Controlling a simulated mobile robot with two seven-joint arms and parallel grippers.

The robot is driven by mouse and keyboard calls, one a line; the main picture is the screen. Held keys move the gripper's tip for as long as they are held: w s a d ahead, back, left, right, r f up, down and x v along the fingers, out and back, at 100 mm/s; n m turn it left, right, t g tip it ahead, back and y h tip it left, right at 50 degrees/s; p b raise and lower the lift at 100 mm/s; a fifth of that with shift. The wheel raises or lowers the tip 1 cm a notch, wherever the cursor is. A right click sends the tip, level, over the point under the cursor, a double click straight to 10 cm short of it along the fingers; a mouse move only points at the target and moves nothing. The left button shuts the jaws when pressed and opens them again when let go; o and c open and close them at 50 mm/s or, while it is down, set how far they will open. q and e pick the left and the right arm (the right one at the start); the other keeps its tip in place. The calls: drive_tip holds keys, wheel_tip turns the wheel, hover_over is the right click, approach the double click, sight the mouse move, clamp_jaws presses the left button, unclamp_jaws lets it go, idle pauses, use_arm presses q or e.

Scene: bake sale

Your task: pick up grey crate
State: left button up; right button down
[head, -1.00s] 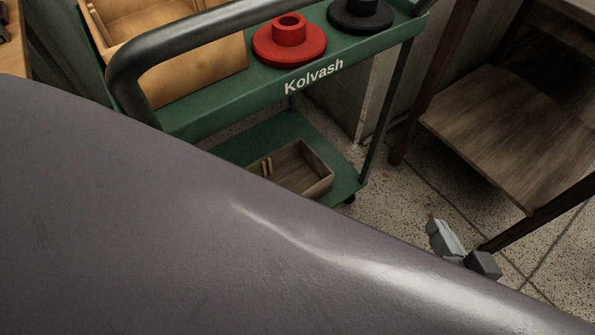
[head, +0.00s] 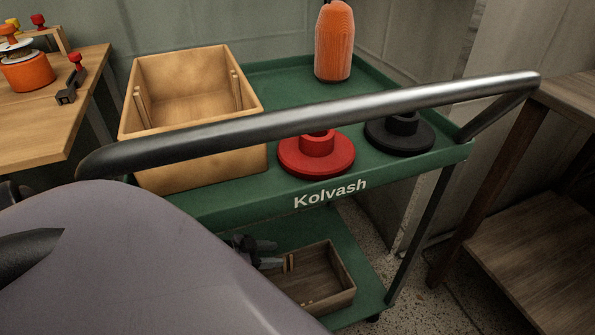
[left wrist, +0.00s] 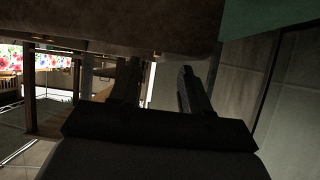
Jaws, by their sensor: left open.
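A small grey-brown wooden crate (head: 325,292) sits on the lower green shelf of a trolley in the head view. It is the greyer of two crates, with pale slats at its left end. My large grey arm hides part of its near left side. My left gripper (head: 275,253) is open and empty just left of the crate, its fingers pointing at the slatted end. In the left wrist view the two dark fingers (left wrist: 158,82) stand apart below a dark brown surface, probably the crate. I cannot tell whether they touch it. My right gripper is not in view.
The trolley's upper shelf (head: 290,72) holds a tan crate (head: 190,112), a red disc-shaped piece (head: 315,158), a black one (head: 398,136) and an orange bottle (head: 333,45). A wooden table (head: 30,125) stands left, wooden shelving (head: 545,245) right.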

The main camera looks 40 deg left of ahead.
sight(286, 254)
use_arm(q)
drive_tip(key=shift+b+x, duration=0.75)
drive_tip(key=shift+x, duration=1.15)
clamp_jaws()
drive_tip(key=shift+r, duration=0.1)
